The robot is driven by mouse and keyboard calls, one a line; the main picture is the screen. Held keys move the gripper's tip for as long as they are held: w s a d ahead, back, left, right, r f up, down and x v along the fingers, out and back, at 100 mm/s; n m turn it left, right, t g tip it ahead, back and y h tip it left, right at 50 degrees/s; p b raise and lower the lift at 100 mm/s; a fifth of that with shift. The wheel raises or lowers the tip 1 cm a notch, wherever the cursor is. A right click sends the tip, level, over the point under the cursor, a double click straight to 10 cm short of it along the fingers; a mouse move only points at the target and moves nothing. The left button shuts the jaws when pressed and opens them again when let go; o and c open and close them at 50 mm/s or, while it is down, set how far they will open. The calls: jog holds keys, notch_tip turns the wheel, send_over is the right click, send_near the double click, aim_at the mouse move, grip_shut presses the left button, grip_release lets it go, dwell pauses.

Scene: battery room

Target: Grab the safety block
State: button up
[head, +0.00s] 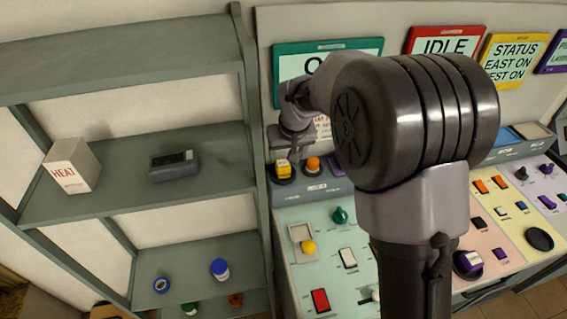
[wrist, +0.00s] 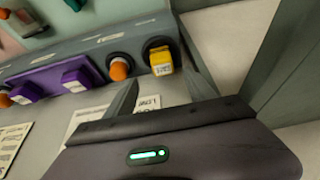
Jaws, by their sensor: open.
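A small yellow block (head: 283,169) with a pale label sits on a dark round base at the left end of the console's upper ledge. I take it to be the safety block; its label is too small to read surely. It also shows in the wrist view (wrist: 162,62). My gripper (wrist: 163,70) is open and empty, with one finger on each side of the line to the block. The block appears just beyond the fingertips; I cannot tell the exact gap. In the head view, my gripper (head: 292,150) hangs just above the block, its fingers hard to make out.
An orange knob (head: 313,164) stands close right of the block, with purple switches (wrist: 75,78) further along. A grey shelf (head: 130,190) holds a HEAT box (head: 72,165) and a dark device (head: 174,165). My arm hides the console's middle.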

aim_at(283, 163)
jog(key=x, duration=0.4)
jog(key=b+x, duration=0.1)
jog(key=x, duration=0.3)
jog(key=shift+w+a+f+b, duration=0.15)
jog(key=shift+a+f+b, duration=0.1)
jog(key=shift+b, duration=0.05)
jog(key=shift+r, duration=0.1)
jog(key=shift+c, duration=0.6)
grip_shut()
jog(key=shift+r, duration=0.1)
